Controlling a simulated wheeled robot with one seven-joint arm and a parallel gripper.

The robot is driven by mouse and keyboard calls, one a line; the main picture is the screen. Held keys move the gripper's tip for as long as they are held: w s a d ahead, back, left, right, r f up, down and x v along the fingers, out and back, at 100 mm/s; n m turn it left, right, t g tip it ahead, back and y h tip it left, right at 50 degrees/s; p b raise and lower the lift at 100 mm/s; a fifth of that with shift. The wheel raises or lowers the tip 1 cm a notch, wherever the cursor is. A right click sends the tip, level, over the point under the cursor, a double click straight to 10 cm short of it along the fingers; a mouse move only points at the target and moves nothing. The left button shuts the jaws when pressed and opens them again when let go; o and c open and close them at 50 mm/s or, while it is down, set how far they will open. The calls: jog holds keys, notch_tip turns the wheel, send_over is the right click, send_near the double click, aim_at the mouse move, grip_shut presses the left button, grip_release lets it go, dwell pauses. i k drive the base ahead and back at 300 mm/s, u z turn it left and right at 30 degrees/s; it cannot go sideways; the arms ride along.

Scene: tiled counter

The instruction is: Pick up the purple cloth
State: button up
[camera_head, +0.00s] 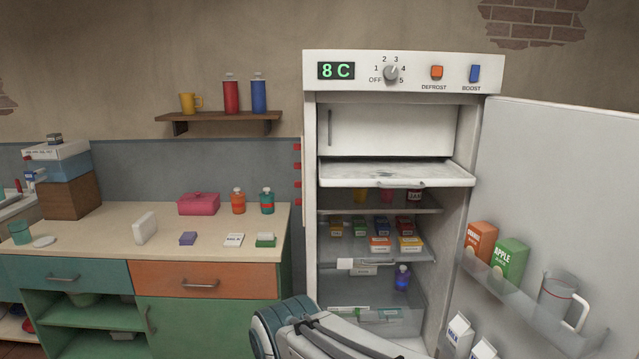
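A small purple folded piece (188,239), which looks like the purple cloth, lies flat on the wooden counter top (110,222), near its front edge. It sits between a white upright block (145,228) on its left and a small white item with dark print (233,240) on its right. Nothing covers it. Part of my own arm shows at the bottom middle, in front of the fridge. My gripper is not visible, so its state does not show.
A green-and-white block (265,240) lies further right. A pink box (199,204), an orange bottle (238,201) and a teal bottle (267,201) stand behind. The stocked fridge (310,200) stands right of the counter, its door (560,190) open to the right.

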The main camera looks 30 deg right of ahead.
aim_at(186, 238)
jog(key=u, duration=0.3)
jog(key=i, duration=2.5)
jog(key=z, duration=0.15)
